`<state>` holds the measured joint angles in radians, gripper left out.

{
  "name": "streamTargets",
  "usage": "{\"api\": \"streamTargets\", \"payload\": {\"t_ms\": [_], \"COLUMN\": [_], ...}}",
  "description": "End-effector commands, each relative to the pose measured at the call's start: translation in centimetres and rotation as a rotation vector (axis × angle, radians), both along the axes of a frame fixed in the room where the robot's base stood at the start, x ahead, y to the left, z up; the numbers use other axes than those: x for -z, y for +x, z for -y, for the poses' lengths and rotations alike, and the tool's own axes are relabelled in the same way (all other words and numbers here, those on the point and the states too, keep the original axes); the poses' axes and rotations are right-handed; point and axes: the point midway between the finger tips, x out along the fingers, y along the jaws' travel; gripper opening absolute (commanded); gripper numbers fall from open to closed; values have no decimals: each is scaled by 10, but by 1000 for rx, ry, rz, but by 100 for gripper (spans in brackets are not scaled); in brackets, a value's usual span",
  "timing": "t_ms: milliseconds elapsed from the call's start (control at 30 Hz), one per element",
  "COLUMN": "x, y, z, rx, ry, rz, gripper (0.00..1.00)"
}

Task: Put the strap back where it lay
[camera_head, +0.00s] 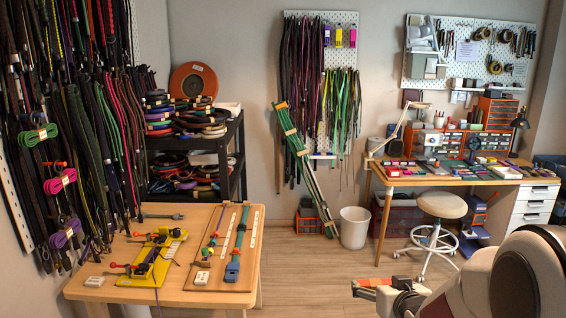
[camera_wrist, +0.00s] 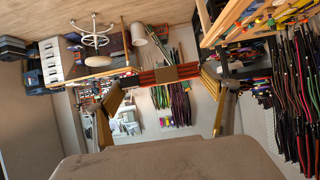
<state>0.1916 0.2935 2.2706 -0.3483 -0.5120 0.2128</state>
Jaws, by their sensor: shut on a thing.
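My gripper (camera_head: 386,292) is at the lower right of the head view, in the air away from the tables. It is shut on a red-orange strap (camera_head: 374,282), only partly visible there. In the wrist view, turned upside down, my gripper (camera_wrist: 168,95) has a finger on either side, and the red strap (camera_wrist: 150,77) with a brown band runs across between them. On the near wooden table (camera_head: 178,300), a brown board (camera_head: 211,250) carries a blue strap (camera_head: 238,243) and a beaded one (camera_head: 217,231). Which spot the held strap came from cannot be told.
A yellow jig (camera_head: 153,262) and small white blocks lie on the near table. A rack of cords (camera_head: 80,130) hangs at the left. A stool (camera_head: 435,215), a white bin (camera_head: 354,228) and a far workbench (camera_head: 470,173) stand behind. The middle floor is clear.

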Motion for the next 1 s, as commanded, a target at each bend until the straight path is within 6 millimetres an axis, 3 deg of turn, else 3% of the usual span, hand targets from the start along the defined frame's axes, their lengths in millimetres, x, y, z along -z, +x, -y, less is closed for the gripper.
{"api": "streamTargets", "payload": {"t_ms": [600,733,1000], "x": [0,0,1], "y": [-1,0,0], "z": [9,0,-41], "rx": [31,44,40], "ry": [-31,-31,-7], "rz": [1,1,-2], "gripper": [58,58,58]}}
